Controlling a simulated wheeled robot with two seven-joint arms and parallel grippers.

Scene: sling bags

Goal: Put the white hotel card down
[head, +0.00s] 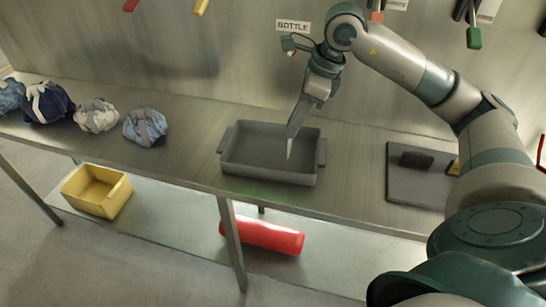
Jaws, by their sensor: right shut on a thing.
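My right gripper (293,132) reaches down over the grey tray (225,152) on the metal table. It is shut on a thin white sliver (289,148), which looks like the white hotel card seen nearly edge-on. Most of the card is hidden or too small to make out. The sliver appears above the tray's floor; I cannot tell whether it touches it. The tray looks otherwise empty. My left gripper is not in view.
Several crumpled blue, white and grey bundles (146,127) lie at the table's left. A grey board (415,187) with a dark block (416,160) lies at right. A yellow bin (97,192) and red cylinder (265,235) sit on the lower shelf. A "BOTTLE" sign (293,26) is behind.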

